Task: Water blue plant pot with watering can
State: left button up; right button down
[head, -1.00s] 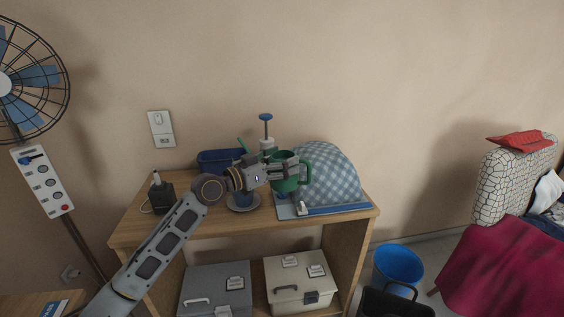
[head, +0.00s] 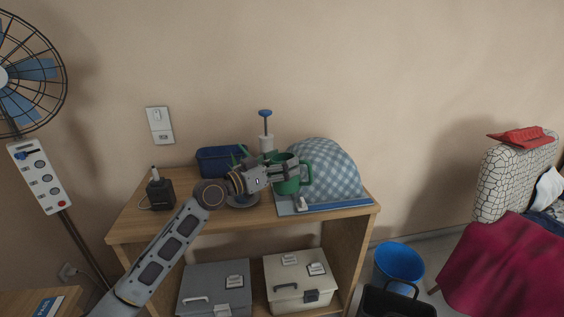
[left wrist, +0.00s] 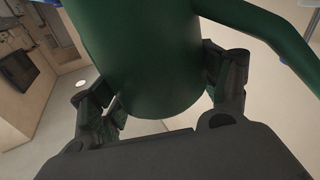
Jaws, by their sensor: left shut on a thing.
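The green watering can (head: 287,180) is held above the wooden table, its handle to the right. A thin green piece, probably its spout, shows to the left behind my arm. My left gripper (head: 273,175) is shut on the can's body. In the left wrist view the green can (left wrist: 145,55) fills the space between the dark fingers (left wrist: 160,110). A small blue pot, mostly hidden by my left gripper, seems to stand on a grey saucer (head: 243,203) below it. My right gripper is not in view.
A checked domed cover (head: 325,170) is close on the right.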

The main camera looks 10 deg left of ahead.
pick_arm(q)
jog(key=shift+d+f+n+b, duration=0.1)
jog(key=shift+f+n+b, duration=0.3)
jog(key=shift+f+b, duration=0.55)
jog(key=shift+f, duration=0.4)
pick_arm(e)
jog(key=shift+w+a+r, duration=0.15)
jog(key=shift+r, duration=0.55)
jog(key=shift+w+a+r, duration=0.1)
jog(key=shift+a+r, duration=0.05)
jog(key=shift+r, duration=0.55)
pick_arm(q)
jog(key=shift+f, duration=0.2)
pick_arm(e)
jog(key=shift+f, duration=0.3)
pick_arm(q)
jog(key=shift+f+n+t+h+b, duration=0.3)
jog(key=shift+f+n+b, duration=0.2)
jog(key=shift+f+b, duration=1)
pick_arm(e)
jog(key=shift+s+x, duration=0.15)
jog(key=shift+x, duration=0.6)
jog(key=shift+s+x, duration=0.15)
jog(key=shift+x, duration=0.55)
pick_arm(q)
jog(key=shift+b, duration=0.35)
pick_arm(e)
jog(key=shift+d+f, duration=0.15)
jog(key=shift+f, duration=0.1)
